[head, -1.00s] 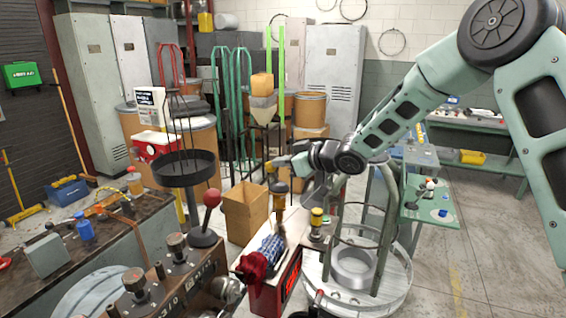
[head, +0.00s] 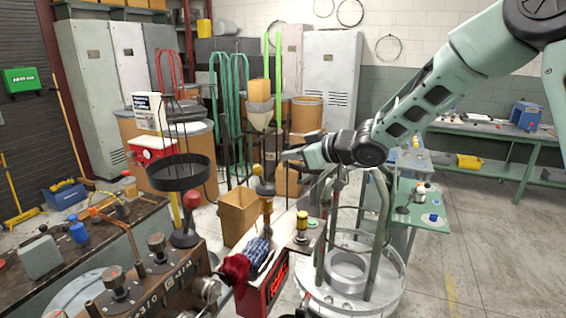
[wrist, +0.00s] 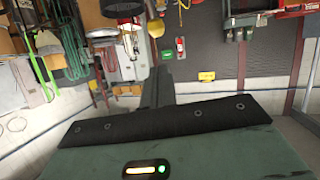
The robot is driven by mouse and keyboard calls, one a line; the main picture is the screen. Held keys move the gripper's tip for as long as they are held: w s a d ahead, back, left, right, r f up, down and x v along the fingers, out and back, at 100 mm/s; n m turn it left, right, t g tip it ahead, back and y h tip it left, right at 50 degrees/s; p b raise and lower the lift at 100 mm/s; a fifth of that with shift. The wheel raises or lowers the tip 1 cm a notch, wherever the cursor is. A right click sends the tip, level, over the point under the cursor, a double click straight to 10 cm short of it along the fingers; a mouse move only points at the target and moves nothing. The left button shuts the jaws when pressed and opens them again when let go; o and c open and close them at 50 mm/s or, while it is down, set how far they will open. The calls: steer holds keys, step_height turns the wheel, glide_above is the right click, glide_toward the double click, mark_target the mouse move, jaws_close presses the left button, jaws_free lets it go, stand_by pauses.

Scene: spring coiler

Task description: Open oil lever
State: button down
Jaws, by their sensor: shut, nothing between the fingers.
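No lever carries a readable oil label. A lever with a yellowish knob and upright stem (head: 266,192) stands on the machine at the centre of the head view. A lever with a red ball knob (head: 191,200) stands to its left. My gripper (head: 287,154) is shut and empty, pointing left, above and a little right of the yellowish knob, with a visible gap between them. The wrist view shows the room upside down, with part of my own wrist in front; no lever is clear there.
A red box (head: 278,284) and a yellow-topped button post (head: 302,226) stand right of the levers. A round metal stand with curved pipes (head: 352,282) is further right. A dark round tray on a pole (head: 181,172) rises at left.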

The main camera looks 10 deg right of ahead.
steer(key=shift+r+v, duration=0.25)
steer(key=shift+v, duration=0.9)
steer(key=shift+r+v, duration=0.3)
steer(key=shift+v, duration=0.8)
steer(key=shift+w+a, duration=0.1)
